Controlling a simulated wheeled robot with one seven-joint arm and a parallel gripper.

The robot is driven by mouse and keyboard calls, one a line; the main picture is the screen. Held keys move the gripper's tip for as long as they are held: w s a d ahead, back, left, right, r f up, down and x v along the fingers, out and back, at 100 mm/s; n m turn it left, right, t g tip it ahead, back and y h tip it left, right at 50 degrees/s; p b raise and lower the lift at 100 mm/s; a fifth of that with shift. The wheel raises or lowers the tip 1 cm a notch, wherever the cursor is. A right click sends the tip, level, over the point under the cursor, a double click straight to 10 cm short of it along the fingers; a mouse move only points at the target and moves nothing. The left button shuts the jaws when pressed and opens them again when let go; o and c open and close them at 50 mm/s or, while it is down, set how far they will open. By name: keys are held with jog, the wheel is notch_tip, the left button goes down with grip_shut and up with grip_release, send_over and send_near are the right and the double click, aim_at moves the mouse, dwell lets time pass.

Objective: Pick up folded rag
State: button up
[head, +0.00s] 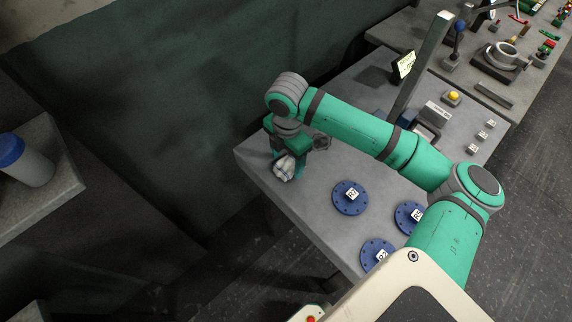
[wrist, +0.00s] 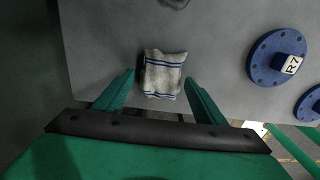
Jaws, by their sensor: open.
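The folded rag (wrist: 163,75) is pale grey-white with blue stripes. In the wrist view it lies on the grey table between and just ahead of my fingertips. It also shows in the head view (head: 285,168) near the table's left corner, partly hidden by my gripper. My gripper (wrist: 159,77) is open, with one finger on each side of the rag and a gap to each. In the head view my gripper (head: 287,165) points down over the rag. I cannot tell how high the fingertips are above the table.
Blue flanges stand to the right on the table (head: 310,205); one (head: 350,198) is nearest the rag and shows an R7 block in the wrist view (wrist: 276,57). The table edge is close to the rag.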

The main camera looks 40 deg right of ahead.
aim_at(288, 163)
jog(key=shift+s+d, duration=0.1)
jog(key=c, duration=1.1)
jog(key=shift+c, duration=0.2)
jog(key=shift+r, duration=0.5)
notch_tip(288, 163, up, 2)
jog(key=shift+r, duration=0.15)
jog(key=s+a+r, duration=0.6)
jog(key=s+r, duration=0.3)
jog(key=s, duration=0.3)
jog(key=shift+s+r, duration=0.3)
